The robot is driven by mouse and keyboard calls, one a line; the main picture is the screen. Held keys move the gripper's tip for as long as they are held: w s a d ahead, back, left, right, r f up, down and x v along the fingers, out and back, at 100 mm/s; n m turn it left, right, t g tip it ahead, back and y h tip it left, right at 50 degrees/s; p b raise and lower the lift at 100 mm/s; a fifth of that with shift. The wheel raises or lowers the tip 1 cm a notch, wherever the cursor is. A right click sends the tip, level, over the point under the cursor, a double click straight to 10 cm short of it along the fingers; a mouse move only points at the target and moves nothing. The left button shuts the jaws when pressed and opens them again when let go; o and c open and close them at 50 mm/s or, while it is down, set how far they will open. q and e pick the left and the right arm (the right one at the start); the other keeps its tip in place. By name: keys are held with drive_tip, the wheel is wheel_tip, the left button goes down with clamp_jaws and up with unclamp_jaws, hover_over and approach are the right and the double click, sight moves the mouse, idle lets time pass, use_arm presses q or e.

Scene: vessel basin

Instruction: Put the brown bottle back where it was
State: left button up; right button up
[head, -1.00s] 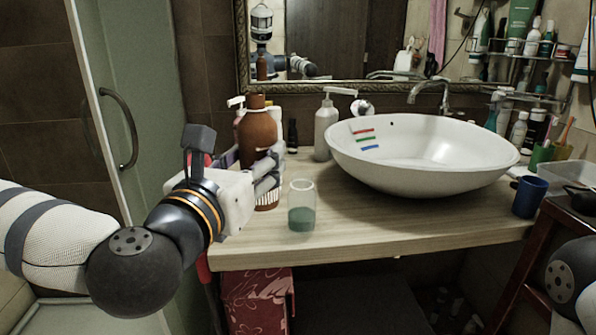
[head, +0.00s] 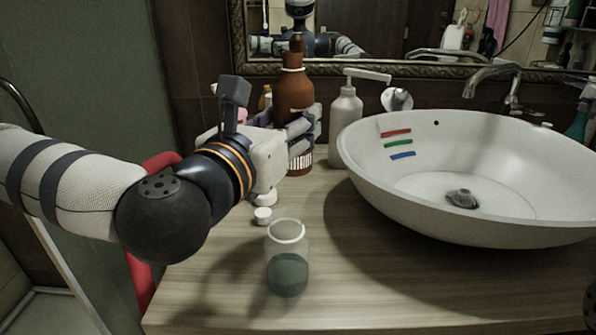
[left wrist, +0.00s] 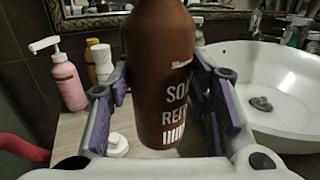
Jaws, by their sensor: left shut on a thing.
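The brown bottle (head: 295,92) stands upright at the back left of the counter, just left of the grey pump bottle (head: 346,118). My left gripper (head: 303,130) is shut around the brown bottle's lower body. In the left wrist view the brown bottle (left wrist: 160,60) sits between the two purple-padded fingers, with its white lettering partly visible. Its base is low over the counter; I cannot tell whether it touches. My right gripper is not in view.
A clear jar with green liquid (head: 287,262) stands in front of my left gripper. The white basin (head: 450,215) fills the right side. A pink pump bottle (left wrist: 68,82) stands left of the brown bottle in the wrist view. The front counter is mostly clear.

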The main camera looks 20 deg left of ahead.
use_arm(q)
drive_tip(key=shift+w+a+f, duration=0.25)
drive_tip(key=shift+w+f, duration=0.45)
drive_tip(key=shift+f, duration=0.25)
drive_tip(key=w+a+f, duration=0.1)
drive_tip(key=w+f, duration=0.2)
drive_tip(key=w+a+f+b, duration=0.1)
drive_tip(key=w+f, duration=0.3)
drive_tip(key=w+a+f+b, duration=0.1)
drive_tip(key=w+f, duration=0.2)
drive_tip(key=shift+w+f, duration=0.2)
drive_tip(key=shift+w, duration=0.05)
drive_tip(key=shift+f, duration=0.1)
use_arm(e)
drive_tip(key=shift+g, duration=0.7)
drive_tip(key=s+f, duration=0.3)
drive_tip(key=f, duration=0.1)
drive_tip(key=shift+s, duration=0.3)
use_arm(q)
drive_tip(key=shift+f, duration=0.1)
drive_tip(key=shift+f+b, duration=0.15)
drive_tip(key=shift+b, duration=0.2)
drive_tip(key=o, duration=1.3)
drive_tip(key=shift+o, duration=0.2)
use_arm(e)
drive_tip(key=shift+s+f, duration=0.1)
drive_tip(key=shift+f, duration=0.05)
